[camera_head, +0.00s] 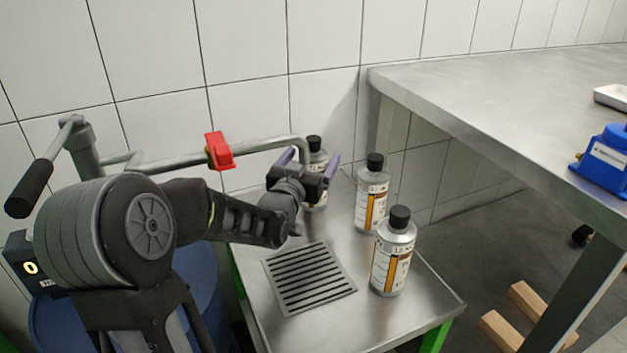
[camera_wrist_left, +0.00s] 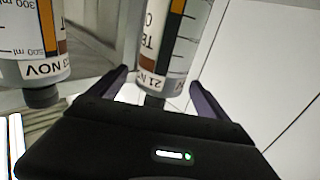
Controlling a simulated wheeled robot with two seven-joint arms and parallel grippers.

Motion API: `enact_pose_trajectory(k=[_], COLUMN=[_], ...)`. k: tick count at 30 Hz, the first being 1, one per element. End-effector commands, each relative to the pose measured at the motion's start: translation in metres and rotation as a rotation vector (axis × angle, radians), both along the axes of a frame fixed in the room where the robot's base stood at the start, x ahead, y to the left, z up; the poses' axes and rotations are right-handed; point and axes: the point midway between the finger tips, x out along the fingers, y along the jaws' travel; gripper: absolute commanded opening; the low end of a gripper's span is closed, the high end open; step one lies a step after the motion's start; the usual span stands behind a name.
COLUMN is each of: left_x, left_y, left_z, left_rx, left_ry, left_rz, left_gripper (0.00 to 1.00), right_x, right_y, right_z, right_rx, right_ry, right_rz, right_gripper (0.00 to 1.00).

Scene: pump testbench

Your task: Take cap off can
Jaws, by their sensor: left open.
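Three silver cans with black caps stand upright on a small metal table: a rear can (camera_head: 320,163), a middle can (camera_head: 371,200) and a front can (camera_head: 392,262). My left gripper (camera_head: 309,163) is open at the rear can, its purple fingers apart on either side below the black cap (camera_head: 314,142). In the left wrist view, which looks inverted, the rear can (camera_wrist_left: 172,45) and its cap (camera_wrist_left: 153,101) show between the open fingers (camera_wrist_left: 160,95). The middle can (camera_wrist_left: 35,45) is to the left there. The gripper hides part of the rear can. My right gripper is not in view.
A pipe with a red valve handle (camera_head: 219,150) runs behind my left arm, its bent end close to the rear can. A slotted drain grate (camera_head: 308,278) lies left of the cans. A large steel table (camera_head: 480,110) bearing a blue device (camera_head: 606,160) is at right.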

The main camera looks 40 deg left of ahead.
Motion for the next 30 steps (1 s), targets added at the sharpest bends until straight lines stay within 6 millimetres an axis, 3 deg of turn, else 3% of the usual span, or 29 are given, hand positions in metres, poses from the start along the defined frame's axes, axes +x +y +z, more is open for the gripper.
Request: enact_pose_trajectory(k=[10, 30], left_x=[-0.0003, -0.0003], left_y=[-0.0001, -0.0001], left_z=[0.0, -0.0001], left_rx=[0.0, 0.0], left_ry=[0.0, 0.0], left_rz=[0.0, 0.0], left_gripper=[0.88, 0.34], right_x=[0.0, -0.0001], right_y=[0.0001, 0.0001], right_z=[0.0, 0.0], right_rx=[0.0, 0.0], right_ry=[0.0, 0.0], right_rz=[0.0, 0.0], right_gripper=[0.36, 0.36])
